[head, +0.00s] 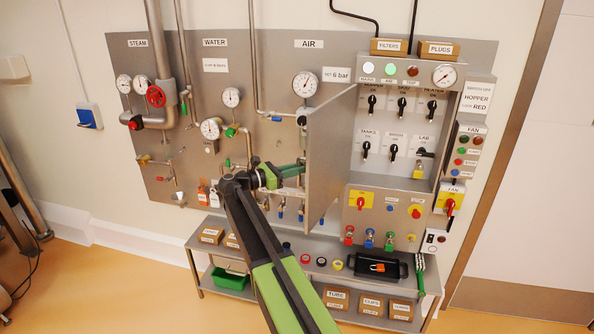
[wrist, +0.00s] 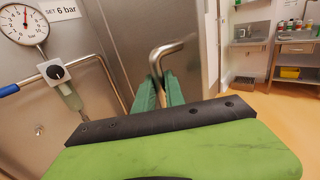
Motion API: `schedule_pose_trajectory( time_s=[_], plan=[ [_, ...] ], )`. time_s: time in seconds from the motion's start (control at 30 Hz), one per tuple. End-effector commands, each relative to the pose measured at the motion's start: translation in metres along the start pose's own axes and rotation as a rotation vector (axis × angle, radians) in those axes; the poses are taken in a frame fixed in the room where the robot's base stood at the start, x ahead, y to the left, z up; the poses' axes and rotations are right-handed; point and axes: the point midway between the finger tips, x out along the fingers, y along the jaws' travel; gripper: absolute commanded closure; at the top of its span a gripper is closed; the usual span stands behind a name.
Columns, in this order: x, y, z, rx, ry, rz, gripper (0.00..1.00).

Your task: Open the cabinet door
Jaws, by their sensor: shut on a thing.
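The cabinet door (head: 330,155) is a grey metal panel. It stands swung open to the left of the cabinet (head: 405,175), with rows of black switches showing inside. My gripper (head: 298,170) is at the outer face of the door, on its left side. In the wrist view, the green fingers of my gripper (wrist: 160,92) are shut on a bent metal door handle (wrist: 167,50). The door face (wrist: 190,45) also shows behind the handle. The lower part of the handle is hidden by the fingers and my gripper body.
A wall panel with gauges, pipes and valves, including a red handwheel (head: 156,96), lies left of the door. Below stands a bench (head: 215,245) with boxes and a black tray (head: 359,267). Floor to the right in the wrist view (wrist: 275,105) is clear.

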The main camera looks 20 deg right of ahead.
Motion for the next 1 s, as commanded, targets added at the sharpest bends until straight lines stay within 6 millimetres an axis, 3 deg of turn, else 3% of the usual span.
schedule_pose_trajectory(
  time_s=[0.07,0.1,0.23,0.6,0.77,1.0],
  plan=[
    [0.004,0.0,0.002,0.0,-0.006,-0.002,1.0],
    [0.005,0.0,0.002,0.0,-0.006,-0.003,0.83],
    [0.006,-0.001,0.002,0.0,-0.005,-0.004,0.66],
    [0.001,-0.001,0.001,0.0,-0.003,-0.003,0.64],
    [-0.028,0.0,0.001,0.0,-0.003,-0.001,0.64],
    [-0.097,0.001,0.001,0.0,-0.004,-0.001,0.64]
  ],
)
